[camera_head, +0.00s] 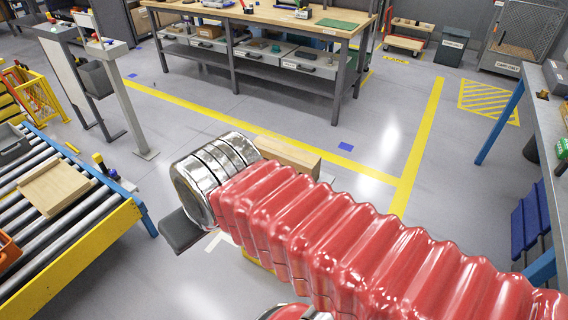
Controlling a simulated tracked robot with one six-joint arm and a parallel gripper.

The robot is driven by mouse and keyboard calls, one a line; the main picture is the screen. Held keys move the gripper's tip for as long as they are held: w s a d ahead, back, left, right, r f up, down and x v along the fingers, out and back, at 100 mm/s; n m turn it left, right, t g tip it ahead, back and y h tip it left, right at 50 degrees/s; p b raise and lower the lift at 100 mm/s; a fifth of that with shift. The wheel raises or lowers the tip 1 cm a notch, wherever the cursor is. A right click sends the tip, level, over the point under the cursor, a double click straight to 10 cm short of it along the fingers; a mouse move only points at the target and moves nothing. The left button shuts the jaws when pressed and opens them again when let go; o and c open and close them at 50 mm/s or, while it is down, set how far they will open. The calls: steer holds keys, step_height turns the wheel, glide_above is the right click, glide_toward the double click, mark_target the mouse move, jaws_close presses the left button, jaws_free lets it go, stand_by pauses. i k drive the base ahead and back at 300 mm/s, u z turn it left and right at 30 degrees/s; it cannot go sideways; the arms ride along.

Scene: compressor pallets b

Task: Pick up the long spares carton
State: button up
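A long tan box (290,153), which may be the long spares carton, shows just beyond my red-sleeved arm near the middle of the camera_head view. Only its top and one end show; my arm hides the rest. I cannot tell what supports it. My gripper (184,231) shows only as a dark grey part below the silver end of my arm. Its fingertips are hidden, so I cannot tell whether it is open or shut, or whether it touches the box. A flat tan box (53,188) lies on the roller conveyor (95,236) at the left.
A grey stand (128,100) is at the left. A bench (541,110) with blue legs is at the right. Grey floor with yellow lines (418,145) is open between them.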

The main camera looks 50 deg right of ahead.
mark_target(304, 162)
steer(key=i, duration=1.65)
